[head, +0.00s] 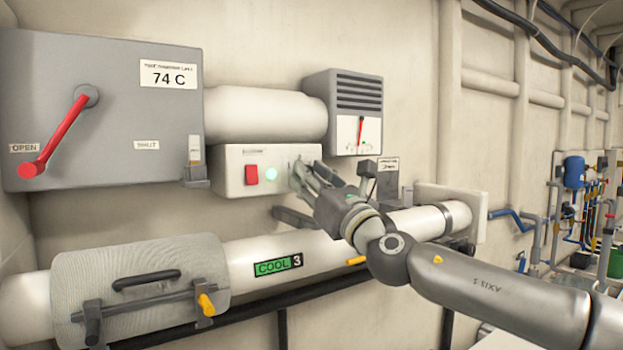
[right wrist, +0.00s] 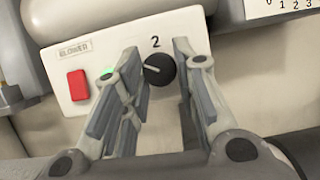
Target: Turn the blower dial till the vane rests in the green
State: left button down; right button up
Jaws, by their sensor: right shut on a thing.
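The blower box (head: 232,187) is a white panel on the wall with a red switch (head: 251,174) and a lit green lamp (head: 270,174). Its black dial (right wrist: 160,70) shows in the right wrist view with a pale pointer line and a "2" above it. My right gripper (head: 300,175) is shut on the dial, one finger at each side; it hides the dial in the head view. Above right, a grey vented box (head: 357,95) has a white gauge face with a red vane (head: 361,131), nearly upright. Small green marks show low on the face. My left gripper is out of view.
A grey box (head: 100,120) with a red lever (head: 55,138) and a "74 C" label is at the left. A white pipe (head: 330,250) with a "COOL 3" tag runs below. A grey bracket (head: 387,180) stands right of my gripper.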

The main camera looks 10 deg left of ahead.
jog(key=shift+m, duration=0.4)
jog(key=m+t+h+p, duration=0.1)
jog(key=m+h, duration=0.1)
jog(key=m, duration=0.2)
jog(key=shift+s+a, duration=0.1)
jog(key=shift+a, duration=0.05)
jog(key=m+t+h+p, duration=0.1)
jog(key=m, duration=0.3)
jog(key=shift+r+h, duration=0.1)
jog(key=shift+h, duration=0.3)
jog(key=m+h, duration=0.1)
jog(key=m, duration=0.2)
jog(key=m+h+p, duration=0.1)
jog(key=m+h, duration=0.1)
jog(key=m, duration=0.1)
jog(key=shift+s+a+r+m+p, duration=0.1)
jog(key=shift+s+m+p, duration=0.05)
jog(key=shift+m+p, duration=0.2)
jog(key=shift+m, duration=0.25)
jog(key=o, duration=1)
jog(key=shift+o, duration=0.2)
